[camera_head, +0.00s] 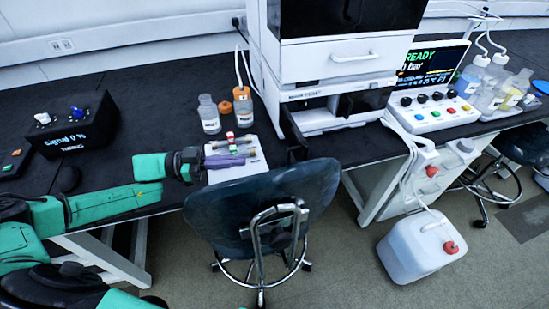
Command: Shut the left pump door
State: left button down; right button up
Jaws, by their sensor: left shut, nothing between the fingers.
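The white instrument stack (325,62) stands at the back centre of the bench. Its lowest module (325,120) has a dark recess showing at the front. A dark upright panel (291,128), which looks like the left pump door, stands out toward me from that module's left front edge, so it appears open. My left gripper (202,164) is shut and empty, low over the bench to the left of the panel and apart from it. It points right, beside a white sheet. My right gripper is not in view.
A dark chair (262,205) stands at the bench's front edge. A control box (432,112) is right of the stack.

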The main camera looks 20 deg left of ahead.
pick_arm(q)
jog(key=p+x, duration=0.1)
jog(key=x, duration=0.9)
jog(key=shift+p, duration=0.35)
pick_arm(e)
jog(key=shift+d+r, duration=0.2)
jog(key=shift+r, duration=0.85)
pick_arm(q)
jog(key=shift+d, duration=0.25)
